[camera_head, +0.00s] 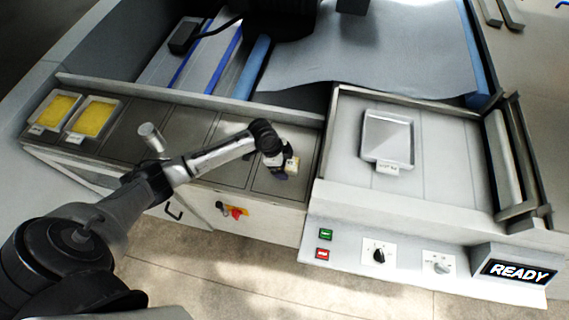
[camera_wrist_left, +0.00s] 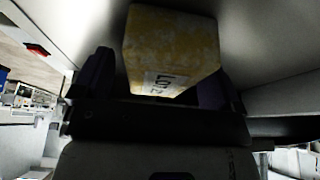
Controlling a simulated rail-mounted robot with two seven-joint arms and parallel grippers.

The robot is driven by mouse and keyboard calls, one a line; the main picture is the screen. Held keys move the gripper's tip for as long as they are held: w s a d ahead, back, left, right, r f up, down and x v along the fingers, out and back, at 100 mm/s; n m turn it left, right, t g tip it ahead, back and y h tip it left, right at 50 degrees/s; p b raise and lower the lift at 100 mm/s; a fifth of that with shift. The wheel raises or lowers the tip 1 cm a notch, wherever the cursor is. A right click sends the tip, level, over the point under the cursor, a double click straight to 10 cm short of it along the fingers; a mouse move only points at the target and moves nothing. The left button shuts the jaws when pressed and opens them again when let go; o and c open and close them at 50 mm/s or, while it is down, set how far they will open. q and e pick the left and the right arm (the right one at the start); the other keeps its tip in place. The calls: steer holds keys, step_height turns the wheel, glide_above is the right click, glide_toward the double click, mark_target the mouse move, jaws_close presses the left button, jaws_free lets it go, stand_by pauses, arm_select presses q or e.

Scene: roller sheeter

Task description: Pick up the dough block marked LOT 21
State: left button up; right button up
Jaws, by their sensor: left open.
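A yellowish dough block (camera_wrist_left: 172,45) with a white label fills the upper middle of the left wrist view. The label starts with LOT 2; its last digit is hard to read. The block also shows small in the head view (camera_head: 292,163), beside my left gripper (camera_head: 279,166) at the right end of the metal counter. In the left wrist view my left gripper (camera_wrist_left: 158,85) is open, with one dark finger on each side of the block. I cannot tell whether either finger touches it. My right gripper is not in view.
Two trays of yellow dough (camera_head: 59,108) (camera_head: 93,117) stand at the counter's left end. An empty labelled tray (camera_head: 388,138) lies on the right-hand platform. A raised rim (camera_head: 200,98) runs behind the counter. A control panel (camera_head: 400,255) with a READY display is at the front.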

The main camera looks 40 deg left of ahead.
arm_select(q)
steer(key=shift+f, duration=0.25)
stand_by(0.6)
steer(key=c, duration=1)
steer(key=shift+c, duration=0.8)
steer(key=shift+r, duration=0.15)
